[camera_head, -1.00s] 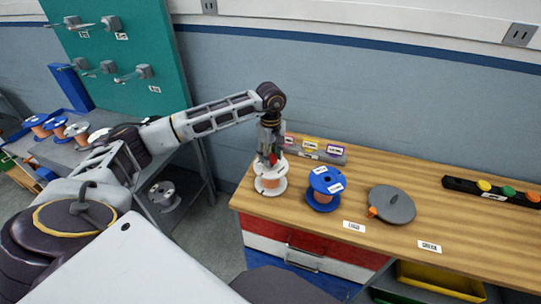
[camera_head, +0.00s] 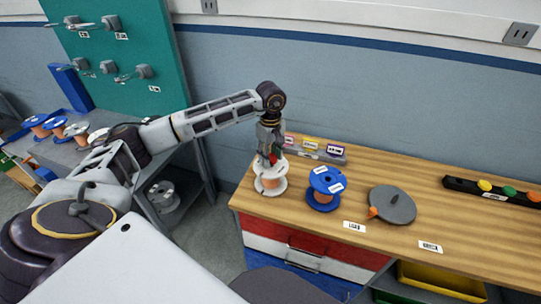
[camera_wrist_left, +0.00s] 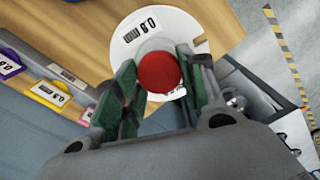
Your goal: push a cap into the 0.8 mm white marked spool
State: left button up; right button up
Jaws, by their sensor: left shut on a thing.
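The white spool (camera_head: 268,184) with copper-coloured wire stands upright near the left end of the wooden bench. Its top carries a "0.8 mm" label in the left wrist view (camera_wrist_left: 133,29). My left gripper (camera_head: 271,153) points down over the spool's centre. It is shut on a red cap (camera_wrist_left: 160,72), which also shows as a small red spot in the head view (camera_head: 273,159). The cap is at the middle of the spool's top; how deep it sits in the hole is hidden. My right gripper is not in view.
A blue spool (camera_head: 325,181) stands just right of the white one. Behind them is a grey holder (camera_head: 330,158) with coloured labels. A grey disc (camera_head: 393,206) with an orange part and a black tray (camera_head: 510,194) with coloured caps are further right. The bench's left edge is close.

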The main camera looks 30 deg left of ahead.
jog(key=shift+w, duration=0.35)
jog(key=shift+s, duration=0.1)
pick_arm(q)
jog(key=shift+f, duration=0.25)
jog(key=shift+f+b, duration=0.2)
jog(key=shift+b, duration=0.15)
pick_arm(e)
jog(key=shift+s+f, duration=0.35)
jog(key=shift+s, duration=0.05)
pick_arm(q)
jog(key=shift+s+f+b, duration=0.1)
jog(key=shift+f+b, duration=0.45)
jog(key=shift+f, duration=0.2)
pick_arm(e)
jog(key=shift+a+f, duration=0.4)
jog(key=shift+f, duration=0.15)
pick_arm(q)
jog(key=shift+f, duration=0.1)
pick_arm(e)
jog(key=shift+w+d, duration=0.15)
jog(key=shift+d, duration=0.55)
pick_arm(q)
jog(key=shift+f, duration=0.1)
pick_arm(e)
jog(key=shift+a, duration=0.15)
